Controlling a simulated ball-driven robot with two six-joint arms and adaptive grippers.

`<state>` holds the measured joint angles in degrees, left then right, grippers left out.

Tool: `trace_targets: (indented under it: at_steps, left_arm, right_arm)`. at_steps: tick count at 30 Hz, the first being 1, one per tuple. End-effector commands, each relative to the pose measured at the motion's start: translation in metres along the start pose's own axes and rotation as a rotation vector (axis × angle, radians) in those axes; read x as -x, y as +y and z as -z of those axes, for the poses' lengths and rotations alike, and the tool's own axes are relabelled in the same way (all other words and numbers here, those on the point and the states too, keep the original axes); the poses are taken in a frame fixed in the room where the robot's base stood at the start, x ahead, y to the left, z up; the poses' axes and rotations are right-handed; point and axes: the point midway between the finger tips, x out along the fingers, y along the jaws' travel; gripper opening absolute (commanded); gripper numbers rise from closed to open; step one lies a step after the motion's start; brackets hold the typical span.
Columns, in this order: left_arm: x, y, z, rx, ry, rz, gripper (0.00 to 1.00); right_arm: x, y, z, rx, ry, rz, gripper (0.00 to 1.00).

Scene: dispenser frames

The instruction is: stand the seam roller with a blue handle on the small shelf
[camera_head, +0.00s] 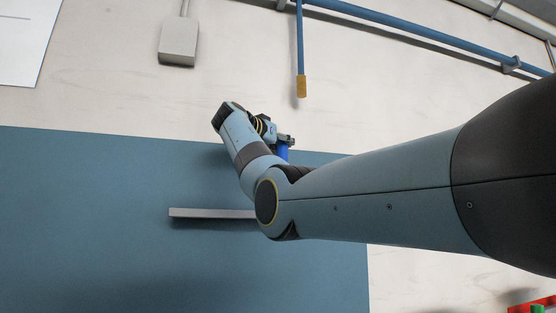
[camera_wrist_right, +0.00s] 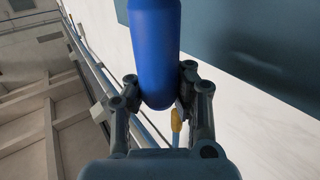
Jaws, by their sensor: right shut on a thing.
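The seam roller's blue handle (camera_wrist_right: 155,50) stands between the fingers of my right gripper (camera_wrist_right: 160,88) in the right wrist view, and the fingers are shut on it. In the head view a small part of the blue handle (camera_head: 282,152) shows beside the right gripper (camera_head: 284,141); my own arm covers much of this area. The roller end is out of view. The small shelf (camera_head: 205,213) looks like a thin grey ledge on the blue-grey panel, and its right end is hidden behind my arm. The handle is above the shelf in the picture, apart from it. My left gripper is not in view.
A blue-grey panel (camera_head: 90,220) covers the lower left of the pale wall. A grey box (camera_head: 178,42) and a blue rod with a yellow tip (camera_head: 301,86) hang near the top. A blue rail (camera_head: 420,32) runs along the upper right. Red and green items (camera_head: 535,308) sit at the lower right corner.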

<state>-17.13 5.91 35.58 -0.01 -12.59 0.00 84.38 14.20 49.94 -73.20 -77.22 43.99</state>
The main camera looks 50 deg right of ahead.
Motion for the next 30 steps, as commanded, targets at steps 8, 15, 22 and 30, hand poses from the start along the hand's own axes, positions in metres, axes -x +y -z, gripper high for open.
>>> trace_targets:
  at_steps: [8,15,22,30]
  left_arm:
    - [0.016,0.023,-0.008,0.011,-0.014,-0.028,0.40]
    - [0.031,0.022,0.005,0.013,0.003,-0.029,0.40]
    - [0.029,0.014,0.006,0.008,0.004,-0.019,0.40]
    - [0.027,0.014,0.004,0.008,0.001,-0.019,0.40]
  right_arm:
    - [0.016,-0.018,-0.020,0.004,0.001,-0.003,0.00]
    - [0.015,-0.017,-0.052,0.003,0.001,-0.002,0.00]
    - [0.015,-0.017,-0.056,0.000,0.001,-0.002,0.00]
    - [0.015,-0.017,-0.059,0.001,0.000,-0.002,0.18]
